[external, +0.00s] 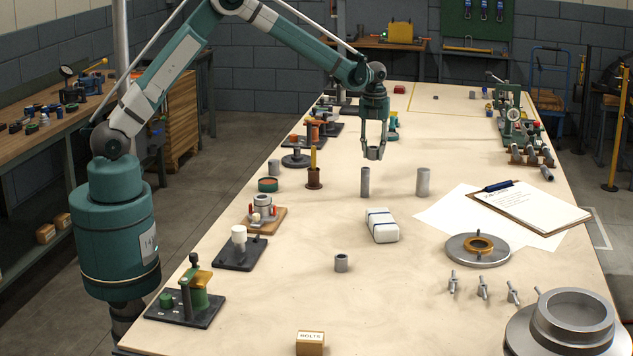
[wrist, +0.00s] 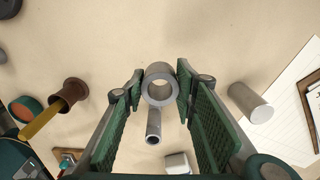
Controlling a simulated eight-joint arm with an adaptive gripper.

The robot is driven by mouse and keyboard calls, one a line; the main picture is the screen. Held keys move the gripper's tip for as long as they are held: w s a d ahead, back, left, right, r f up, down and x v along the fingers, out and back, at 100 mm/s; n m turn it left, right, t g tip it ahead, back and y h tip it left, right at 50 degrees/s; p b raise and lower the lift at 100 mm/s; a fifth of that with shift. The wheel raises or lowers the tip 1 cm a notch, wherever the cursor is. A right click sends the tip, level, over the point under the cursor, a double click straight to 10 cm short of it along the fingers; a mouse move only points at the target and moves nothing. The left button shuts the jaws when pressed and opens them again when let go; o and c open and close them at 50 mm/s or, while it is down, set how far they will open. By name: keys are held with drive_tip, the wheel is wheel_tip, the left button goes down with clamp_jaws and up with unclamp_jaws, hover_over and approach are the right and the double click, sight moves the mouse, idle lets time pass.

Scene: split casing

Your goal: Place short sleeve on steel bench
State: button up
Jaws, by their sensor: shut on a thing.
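My gripper (external: 375,150) is shut on a short grey sleeve (external: 373,153), holding it upright by its sides. In the wrist view the sleeve (wrist: 160,84) sits between the green-padded fingertips, its round bore facing the camera. It appears to hang above the long bench (external: 310,225), whose top looks pale and cream rather than bare steel. The gap beneath the sleeve is hard to judge. Another short grey sleeve (external: 341,263) stands on the bench nearer the front.
A slim tube (external: 365,182) and a wider cylinder (external: 423,182) stand close to my gripper. A brown cup with a yellow stick (external: 314,178) is to the left. A white strapped bundle (external: 382,226) lies in front. The far middle of the bench is fairly clear.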

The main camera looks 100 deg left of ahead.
drive_tip(key=w+d+m, duration=0.1)
drive_tip(key=w+d, duration=0.3)
drive_tip(key=d, duration=0.8)
drive_tip(key=w+d+m, duration=0.2)
drive_tip(key=w+d, duration=0.2)
drive_tip(key=d, duration=0.8)
drive_tip(key=w+d+m, duration=0.1)
drive_tip(key=w+d, duration=0.3)
drive_tip(key=d, duration=0.8)
drive_tip(key=s+d+m, duration=0.2)
drive_tip(key=d, duration=1.7)
drive_tip(key=s+d+m, duration=0.2)
drive_tip(key=d+m, duration=0.1)
drive_tip(key=d, duration=1.7)
drive_tip(key=shift+r, duration=0.15)
hover_over(364, 286)
drive_tip(key=shift+d+f+b, duration=0.1)
drive_tip(key=shift+f+b, duration=0.3)
drive_tip(key=shift+f, duration=2.75)
drive_tip(key=shift+w, duration=0.1)
drive_tip(key=shift+f, duration=1.85)
